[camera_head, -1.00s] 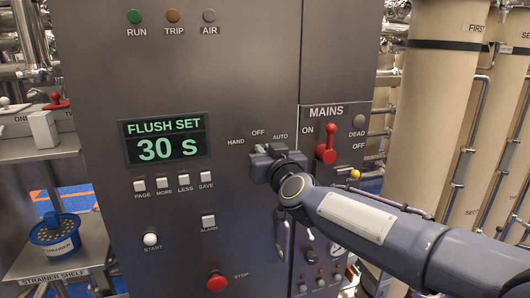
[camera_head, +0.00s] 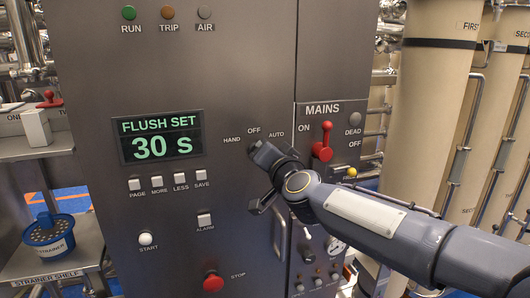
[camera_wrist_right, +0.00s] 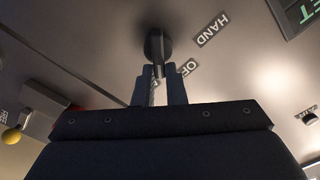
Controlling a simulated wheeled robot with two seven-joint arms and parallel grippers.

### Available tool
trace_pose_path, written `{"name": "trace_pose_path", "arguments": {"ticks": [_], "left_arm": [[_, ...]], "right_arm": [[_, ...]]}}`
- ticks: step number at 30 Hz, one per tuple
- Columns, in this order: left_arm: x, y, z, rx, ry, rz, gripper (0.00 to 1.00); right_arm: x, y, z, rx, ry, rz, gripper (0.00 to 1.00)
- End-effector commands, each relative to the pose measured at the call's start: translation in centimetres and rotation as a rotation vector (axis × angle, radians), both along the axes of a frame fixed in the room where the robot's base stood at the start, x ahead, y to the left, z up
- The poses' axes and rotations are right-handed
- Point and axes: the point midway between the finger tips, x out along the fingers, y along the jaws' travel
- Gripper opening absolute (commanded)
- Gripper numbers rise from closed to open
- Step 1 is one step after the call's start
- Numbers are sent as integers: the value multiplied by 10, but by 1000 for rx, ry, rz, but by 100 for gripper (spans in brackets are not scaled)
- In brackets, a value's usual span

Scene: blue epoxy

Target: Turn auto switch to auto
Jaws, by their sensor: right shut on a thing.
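HAND is readable beside the knob, OFF is partly covered by a finger, and AUTO is hidden or unreadable there. In the head view my right gripper (camera_head: 262,153) is tilted at the panel, just below the OFF and AUTO labels (camera_head: 276,135), and hides most of the switch. The lever's exact setting cannot be told. My left gripper is not in view.
The red MAINS lever (camera_head: 322,150) is close right of my gripper. The FLUSH SET display (camera_head: 161,137) reads 30 s, with several white buttons below. A red STOP button (camera_head: 213,281) is lower down. A blue strainer (camera_head: 49,238) sits on a shelf at left.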

Motion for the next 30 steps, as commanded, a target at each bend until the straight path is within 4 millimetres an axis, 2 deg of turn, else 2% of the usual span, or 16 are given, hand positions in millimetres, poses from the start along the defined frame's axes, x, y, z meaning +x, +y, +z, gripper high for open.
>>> {"name": "trace_pose_path", "arguments": {"ticks": [20,21,25,30], "left_arm": [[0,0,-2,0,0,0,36],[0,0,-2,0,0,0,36],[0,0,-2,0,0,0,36],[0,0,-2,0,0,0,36]], "right_arm": [[0,-1,-1,64,22,0,0],[0,-1,-1,64,22,0,15],[0,-1,-1,63,22,0,32],[0,-1,-1,63,21,1,33]]}}
